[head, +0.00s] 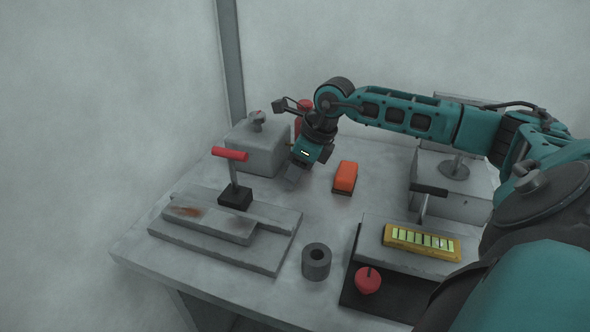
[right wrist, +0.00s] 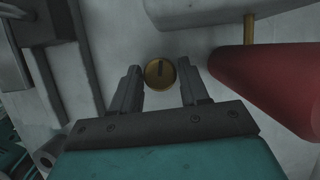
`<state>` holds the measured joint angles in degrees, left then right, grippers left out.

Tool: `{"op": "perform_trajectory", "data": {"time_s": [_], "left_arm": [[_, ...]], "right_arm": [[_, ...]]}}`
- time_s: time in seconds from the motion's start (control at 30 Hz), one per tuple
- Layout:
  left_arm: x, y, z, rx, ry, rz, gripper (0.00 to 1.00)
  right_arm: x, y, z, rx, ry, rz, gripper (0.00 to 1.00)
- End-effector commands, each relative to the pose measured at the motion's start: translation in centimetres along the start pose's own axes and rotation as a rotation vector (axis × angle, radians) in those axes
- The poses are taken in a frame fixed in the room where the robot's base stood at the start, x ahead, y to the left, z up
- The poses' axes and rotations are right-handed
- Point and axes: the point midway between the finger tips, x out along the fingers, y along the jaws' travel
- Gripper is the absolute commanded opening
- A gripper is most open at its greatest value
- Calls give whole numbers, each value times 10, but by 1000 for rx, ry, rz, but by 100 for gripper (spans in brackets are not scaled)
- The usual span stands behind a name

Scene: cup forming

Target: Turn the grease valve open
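A round brass knob with a dark slot, which looks like the grease valve (right wrist: 160,74), shows in the right wrist view between my fingertips. The slot runs roughly up and down in that picture. My right gripper (right wrist: 160,80) is open, with a finger on each side of the knob and a small gap visible at both sides. In the head view my right gripper (head: 293,180) points down near the table's back left, beside the grey block (head: 256,147). The knob is not visible there, apparently hidden by the gripper. My left gripper is not in view.
A red cylinder (right wrist: 275,85) is close on the right in the wrist view. On the table (head: 200,262) are an orange block (head: 345,177), a red-handled lever (head: 230,154) on a grey plate, a dark ring (head: 316,262), a red knob (head: 368,280) and a yellow strip (head: 421,242).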

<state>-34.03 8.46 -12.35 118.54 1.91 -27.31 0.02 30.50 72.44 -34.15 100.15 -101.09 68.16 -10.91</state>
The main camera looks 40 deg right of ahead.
Motion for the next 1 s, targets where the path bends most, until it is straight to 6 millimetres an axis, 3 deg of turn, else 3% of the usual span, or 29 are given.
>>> {"op": "perform_trajectory", "data": {"time_s": [0.4,1.0], "left_arm": [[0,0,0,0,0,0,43],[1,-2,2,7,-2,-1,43]], "right_arm": [[0,0,0,0,0,0,6],[0,-2,0,-221,1,91,7]]}}
